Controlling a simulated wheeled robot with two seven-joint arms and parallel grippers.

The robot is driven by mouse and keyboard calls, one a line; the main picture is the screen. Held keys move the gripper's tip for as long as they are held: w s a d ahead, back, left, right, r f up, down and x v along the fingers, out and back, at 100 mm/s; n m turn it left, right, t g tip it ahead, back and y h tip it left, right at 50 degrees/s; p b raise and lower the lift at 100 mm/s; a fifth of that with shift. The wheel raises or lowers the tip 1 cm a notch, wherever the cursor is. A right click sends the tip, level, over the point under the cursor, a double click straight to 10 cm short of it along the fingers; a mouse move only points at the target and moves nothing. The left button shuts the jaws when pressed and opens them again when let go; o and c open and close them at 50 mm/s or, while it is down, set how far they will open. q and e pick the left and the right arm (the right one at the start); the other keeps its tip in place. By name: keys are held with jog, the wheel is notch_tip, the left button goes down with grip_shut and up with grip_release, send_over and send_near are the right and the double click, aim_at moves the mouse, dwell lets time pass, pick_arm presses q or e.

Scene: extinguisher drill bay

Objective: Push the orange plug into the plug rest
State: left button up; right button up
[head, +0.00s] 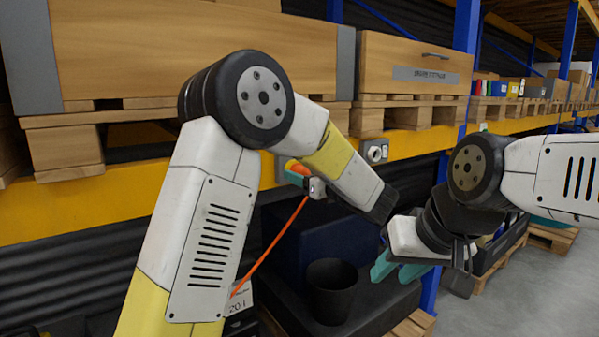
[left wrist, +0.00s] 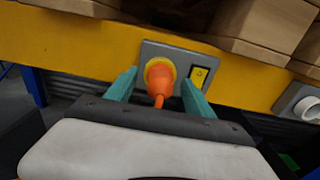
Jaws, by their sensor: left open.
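The orange plug (left wrist: 160,82) is at a yellow round socket face (left wrist: 155,66) on a grey plate (left wrist: 178,57) in the left wrist view. How deep it sits is hidden. My left gripper (left wrist: 159,86) is open, one teal finger on each side of the plug, with gaps showing. In the head view the plug (head: 295,167) is partly hidden by my left arm and gripper (head: 299,179). An orange cord (head: 272,244) hangs down from it. My right gripper (head: 393,269) is open and empty, lower right. I cannot tell which fitting is the plug rest.
A second grey fitting with a white ring (head: 375,151) is on the yellow beam (head: 415,143), right of the plug; it also shows in the left wrist view (left wrist: 304,101). Wooden crates (head: 415,68) stand above the beam. A dark bin (head: 332,290) stands below.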

dwell(0.7)
pick_arm(q)
grip_shut()
jog(key=shift+s+d, duration=0.1)
jog(key=shift+v, duration=2.85)
